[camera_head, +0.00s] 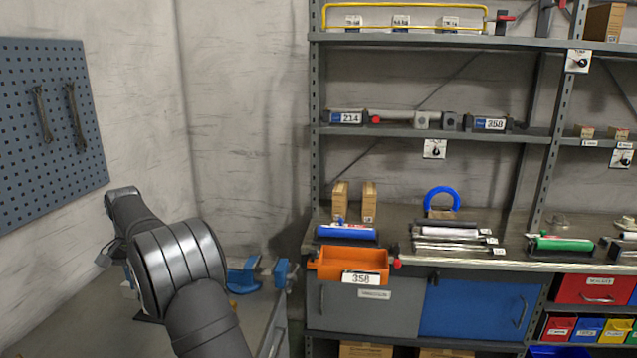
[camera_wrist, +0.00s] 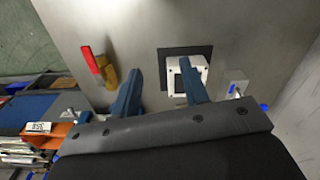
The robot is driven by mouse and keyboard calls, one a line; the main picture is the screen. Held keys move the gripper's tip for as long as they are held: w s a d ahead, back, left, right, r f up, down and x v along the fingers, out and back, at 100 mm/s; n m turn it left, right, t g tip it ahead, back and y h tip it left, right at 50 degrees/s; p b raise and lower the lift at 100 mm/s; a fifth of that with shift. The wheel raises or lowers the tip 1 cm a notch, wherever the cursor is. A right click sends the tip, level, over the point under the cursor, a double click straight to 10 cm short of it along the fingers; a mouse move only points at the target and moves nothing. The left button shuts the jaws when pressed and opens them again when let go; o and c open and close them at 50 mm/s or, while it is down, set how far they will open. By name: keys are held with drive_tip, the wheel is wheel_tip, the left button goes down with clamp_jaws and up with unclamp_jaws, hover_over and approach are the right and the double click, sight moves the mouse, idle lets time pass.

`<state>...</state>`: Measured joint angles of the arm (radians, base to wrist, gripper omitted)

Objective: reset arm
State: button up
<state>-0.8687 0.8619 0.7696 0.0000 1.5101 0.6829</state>
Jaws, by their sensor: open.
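My arm (camera_head: 180,265) reaches over the grey bench at the lower left in the head view, and its links hide most of the gripper there. In the wrist view my gripper (camera_wrist: 158,85) shows two blue fingers spread apart, with nothing held between them. The fingers are above the grey metal bench top (camera_wrist: 140,30). The right finger overlaps a white square device (camera_wrist: 199,66) on a dark pad (camera_wrist: 181,53); I cannot tell the gap between them.
A red item (camera_wrist: 91,59) and a brass cylinder (camera_wrist: 109,77) lie left of the fingers. A blue vise (camera_head: 244,276) is at the bench's right side. An orange bin labelled 358 (camera_head: 330,265) sits at the shelf's front. A pegboard (camera_head: 50,120) hangs on the left wall.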

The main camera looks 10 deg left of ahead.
drive_tip(key=w+d+f, duration=0.1)
drive_tip(key=w+d, duration=0.8)
drive_tip(key=d, duration=0.2)
drive_tip(key=shift+w+f, duration=0.3)
drive_tip(key=shift+a, duration=0.1)
